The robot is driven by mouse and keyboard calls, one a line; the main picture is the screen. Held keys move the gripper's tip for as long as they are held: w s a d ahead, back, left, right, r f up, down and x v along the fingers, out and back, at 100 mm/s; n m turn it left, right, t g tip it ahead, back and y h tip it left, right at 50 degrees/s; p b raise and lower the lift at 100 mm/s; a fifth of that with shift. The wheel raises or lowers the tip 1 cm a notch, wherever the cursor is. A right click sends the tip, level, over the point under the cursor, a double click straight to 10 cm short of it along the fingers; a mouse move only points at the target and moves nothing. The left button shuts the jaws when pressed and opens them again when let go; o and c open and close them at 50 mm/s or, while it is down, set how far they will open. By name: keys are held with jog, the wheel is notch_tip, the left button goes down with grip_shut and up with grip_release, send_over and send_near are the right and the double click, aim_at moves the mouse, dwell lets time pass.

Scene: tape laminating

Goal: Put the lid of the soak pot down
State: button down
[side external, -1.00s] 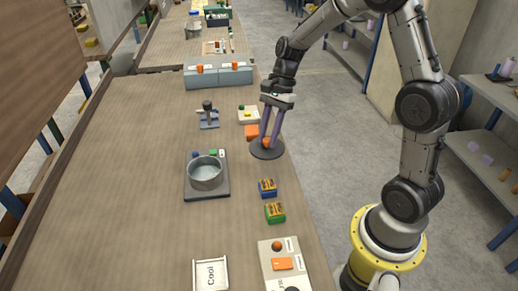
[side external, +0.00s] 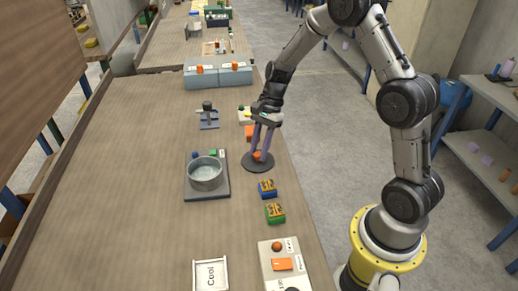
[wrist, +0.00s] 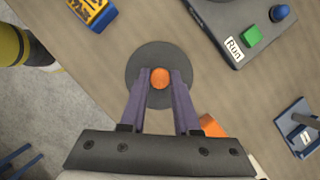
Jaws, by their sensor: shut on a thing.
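The lid (side external: 248,166) is a dark grey disc with an orange knob (side external: 257,156). My gripper (side external: 260,152) is shut on the knob, with its two purple fingers on either side of it. The wrist view also shows the lid (wrist: 141,62) below the fingers and the knob (wrist: 160,78) between them. The lid is over the right part of the table, close to its edge; I cannot tell whether it touches the tabletop. The soak pot (side external: 205,175) is an open metal pot, left of the lid on a dark base (side external: 210,195).
A blue-and-yellow block (side external: 267,188) and a green-and-yellow block (side external: 275,213) lie in front of the lid. An orange block (side external: 249,131) is behind it. A blue stand (side external: 208,121) is behind the pot. The table's left side is clear.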

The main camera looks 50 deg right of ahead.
jog(key=c, duration=0.6)
grip_release()
jog(key=shift+f, duration=0.1)
jog(key=shift+c, duration=0.2)
jog(key=v, duration=1.1)
jog(key=s+a+r+n+h, duration=0.1)
jog(key=s+a+r+n, duration=0.3)
jog(key=r, duration=0.3)
jog(key=s+a+r+n+t+h, duration=0.1)
jog(key=s+a+n+t, duration=0.1)
jog(key=s+n, duration=0.5)
jog(key=s+a+r+n+t+h, duration=0.1)
jog(key=s+a+n+t+h, duration=0.1)
jog(key=s+n, duration=0.5)
jog(key=s+a+t, duration=0.1)
jog(key=s, duration=0.4)
jog(key=shift+r+t, duration=0.3)
jog(key=shift+s, duration=0.1)
